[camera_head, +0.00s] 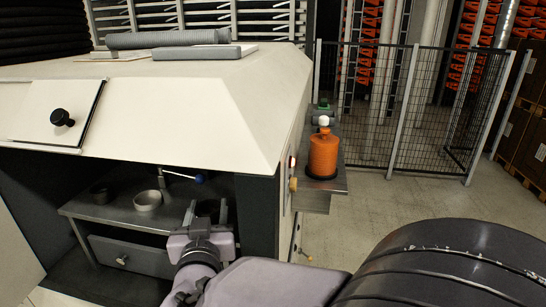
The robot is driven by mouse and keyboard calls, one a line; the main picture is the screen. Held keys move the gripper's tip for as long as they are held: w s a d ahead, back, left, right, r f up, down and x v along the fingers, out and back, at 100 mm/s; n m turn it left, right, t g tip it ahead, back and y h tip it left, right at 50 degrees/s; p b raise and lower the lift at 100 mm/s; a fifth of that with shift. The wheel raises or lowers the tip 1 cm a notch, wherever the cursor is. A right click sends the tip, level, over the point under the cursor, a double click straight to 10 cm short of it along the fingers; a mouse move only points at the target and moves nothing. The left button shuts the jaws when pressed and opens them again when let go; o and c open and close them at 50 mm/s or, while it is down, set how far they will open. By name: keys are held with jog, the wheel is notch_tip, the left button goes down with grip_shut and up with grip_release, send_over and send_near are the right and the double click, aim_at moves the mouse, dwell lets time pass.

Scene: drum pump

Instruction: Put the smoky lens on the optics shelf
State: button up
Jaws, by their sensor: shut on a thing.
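My gripper (206,212) is in front of the cabinet opening, at the right end of the metal bench inside. It is shut on a small dark round thing (207,208), which looks like the smoky lens; the fingers and the shade hide much of it. I cannot tell for certain whether this is the optics shelf.
A lever with a blue knob (199,178) sticks out just above my gripper. The cabinet's dark corner post (257,215) stands close on the right. An orange bottle (323,155) stands on a side ledge (335,184). A drawer (130,257) is below the shelf.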

jog(key=shift+w+d, duration=0.15)
jog(key=shift+f+b, duration=0.25)
jog(key=shift+b, duration=0.15)
jog(key=o, duration=1.5)
jog(key=shift+c, duration=0.2)
jog(key=shift+r, duration=0.2)
jog(key=shift+s+r+p, duration=0.1)
jog(key=shift+s+p, duration=0.2)
jog(key=shift+s, duration=0.1)
jog(key=b+v, duration=0.2)
jog(key=v, duration=0.9)
jog(key=shift+s, duration=0.2)
